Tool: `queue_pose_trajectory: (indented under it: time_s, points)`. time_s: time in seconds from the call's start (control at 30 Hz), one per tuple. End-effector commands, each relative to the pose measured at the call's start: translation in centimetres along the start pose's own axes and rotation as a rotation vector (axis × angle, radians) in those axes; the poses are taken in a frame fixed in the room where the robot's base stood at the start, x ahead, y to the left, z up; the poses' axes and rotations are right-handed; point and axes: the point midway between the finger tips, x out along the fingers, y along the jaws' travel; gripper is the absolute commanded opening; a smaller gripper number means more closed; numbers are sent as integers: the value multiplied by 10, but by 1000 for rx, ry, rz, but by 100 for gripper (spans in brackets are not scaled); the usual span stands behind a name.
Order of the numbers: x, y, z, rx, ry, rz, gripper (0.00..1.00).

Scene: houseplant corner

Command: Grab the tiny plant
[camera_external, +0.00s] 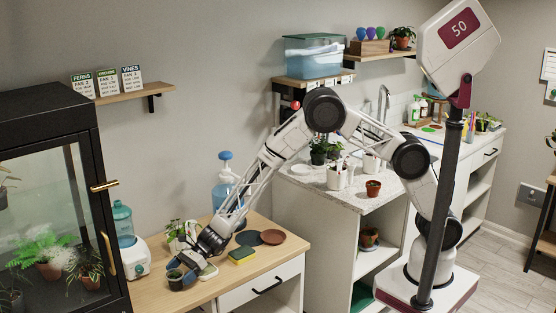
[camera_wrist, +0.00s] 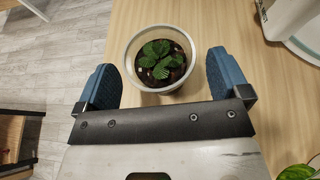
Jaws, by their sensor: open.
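A tiny plant (camera_wrist: 162,62) with small dark green leaves grows in a translucent pale cup with dark soil. In the wrist view it stands on the wooden top, with the cup between and just ahead of my gripper's two blue fingers. My gripper (camera_wrist: 165,85) is open, one finger on each side of the cup, with a gap on both sides.
A white and teal dispenser (camera_external: 130,245) stands to the left, by the glass cabinet (camera_external: 50,210). A blue spray bottle (camera_external: 225,187) stands behind.

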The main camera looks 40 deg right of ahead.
Motion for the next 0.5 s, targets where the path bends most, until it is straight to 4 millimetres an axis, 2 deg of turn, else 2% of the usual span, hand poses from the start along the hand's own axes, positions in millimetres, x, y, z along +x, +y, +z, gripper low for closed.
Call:
queue_pose_trajectory:
  time_s: [0.2, 0.5]
  points:
    - [20, 0, 0, -1, 1, 1, 94]
    - [25, 0, 0, -1, 1, 0, 94]
